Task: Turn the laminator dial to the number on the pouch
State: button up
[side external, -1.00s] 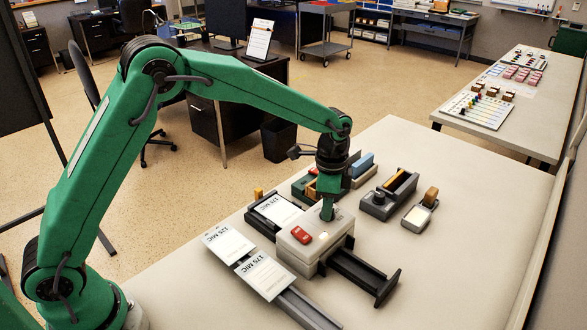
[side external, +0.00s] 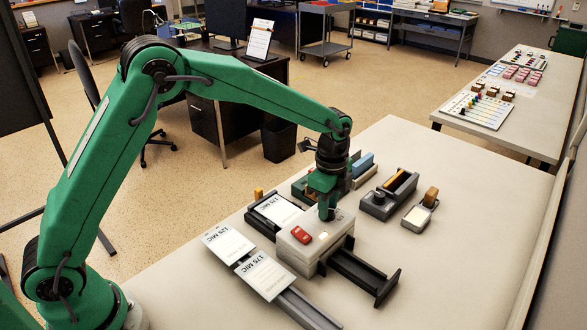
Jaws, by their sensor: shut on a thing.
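The laminator (side external: 302,252) is a pale box on the table with a red rocker switch (side external: 302,237) on top. My gripper (side external: 327,215) points straight down onto the laminator's top, beside the switch. It is shut on the dial, which its fingers hide, so the dial's setting cannot be read. A pouch (side external: 265,276) printed "175 MIC" lies at the laminator's front left, over a dark feed tray (side external: 308,308).
A dark output tray (side external: 366,272) sticks out at the laminator's right. A black tray with a white sheet (side external: 277,209) stands behind left. A dark grey device (side external: 388,194) and a small stamp holder (side external: 420,214) stand behind right. The table's right side (side external: 465,245) is clear.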

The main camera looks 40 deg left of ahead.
jog(key=shift+r, duration=0.1)
jog(key=o, duration=1)
notch_tip(320, 180, up, 7)
jog(key=shift+r, duration=0.35)
